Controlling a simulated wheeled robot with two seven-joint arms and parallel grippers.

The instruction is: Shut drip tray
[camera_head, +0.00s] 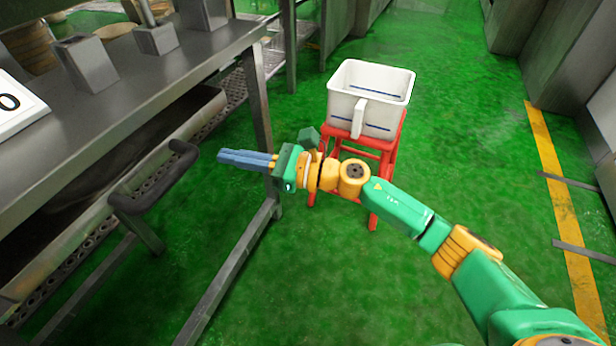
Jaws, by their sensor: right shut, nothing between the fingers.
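The drip tray (205,112) is a long grey metal trough under the steel table at the left. Its front rim shows out past the table's edge, and its inside is dark. A dark bar handle (168,182) sticks out from its front. My right gripper (222,158) reaches in from the right with its blue-grey fingers shut and empty. The fingertips point left toward the handle and look a short way to its right, apart from it. How far the tray is pulled out is hard to tell. My left gripper is not in view.
A table leg (258,95) stands behind my right gripper. A white bin (372,98) sits on a red stool (372,165) beyond my right arm. Green floor is clear at the front.

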